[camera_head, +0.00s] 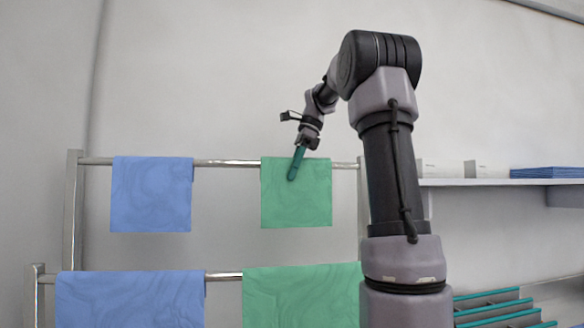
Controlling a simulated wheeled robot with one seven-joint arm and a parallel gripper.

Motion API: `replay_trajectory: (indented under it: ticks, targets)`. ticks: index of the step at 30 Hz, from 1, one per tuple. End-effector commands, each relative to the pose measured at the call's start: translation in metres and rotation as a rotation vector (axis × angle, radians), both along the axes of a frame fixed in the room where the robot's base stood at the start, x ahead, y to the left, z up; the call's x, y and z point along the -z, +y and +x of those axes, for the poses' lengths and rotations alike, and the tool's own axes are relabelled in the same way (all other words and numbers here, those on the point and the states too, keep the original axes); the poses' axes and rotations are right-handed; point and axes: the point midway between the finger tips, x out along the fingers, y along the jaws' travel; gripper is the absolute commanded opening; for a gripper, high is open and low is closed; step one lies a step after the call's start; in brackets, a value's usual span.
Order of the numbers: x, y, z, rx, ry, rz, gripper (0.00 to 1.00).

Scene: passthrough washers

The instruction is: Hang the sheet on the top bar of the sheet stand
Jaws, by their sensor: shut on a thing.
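A green sheet (310,205) hangs over the right part of the top bar (228,163) of the metal sheet stand (73,210), its front face flat and level. My gripper (293,175) reaches down from above, its teal fingers overlapping the upper part of this sheet. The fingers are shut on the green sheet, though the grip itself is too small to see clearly. A blue sheet (151,195) hangs on the left part of the same bar, apart from the green one. The back sides of both sheets are hidden.
A lower, nearer bar (224,277) holds another blue sheet (130,300) and another green sheet (300,297). At right, a wall shelf (500,182) carries blue folded cloth (546,173), above a teal-edged rack (500,308).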

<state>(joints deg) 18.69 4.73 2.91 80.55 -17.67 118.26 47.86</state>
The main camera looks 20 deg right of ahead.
Motion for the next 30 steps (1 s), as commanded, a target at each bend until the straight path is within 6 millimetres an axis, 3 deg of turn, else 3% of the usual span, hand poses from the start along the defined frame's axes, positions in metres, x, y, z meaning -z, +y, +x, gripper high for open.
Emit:
replay_trajectory:
  ticks: [10, 11, 12, 13, 23, 30]
  targets:
    - [0.001, 0.0, 0.0, 0.0, 0.0, 0.001, 0.0]
    - [0.001, 0.0, 0.0, 0.0, 0.0, 0.001, 0.58]
    - [0.001, 0.0, 0.0, 0.0, 0.0, 0.001, 0.73]
    - [0.001, 0.0, 0.0, 0.0, 0.0, 0.001, 0.81]
    - [0.0, -0.001, 0.0, 0.0, 0.0, 0.0, 0.81]
    - [-0.029, -0.013, -0.001, 0.002, -0.002, 0.0, 0.81]
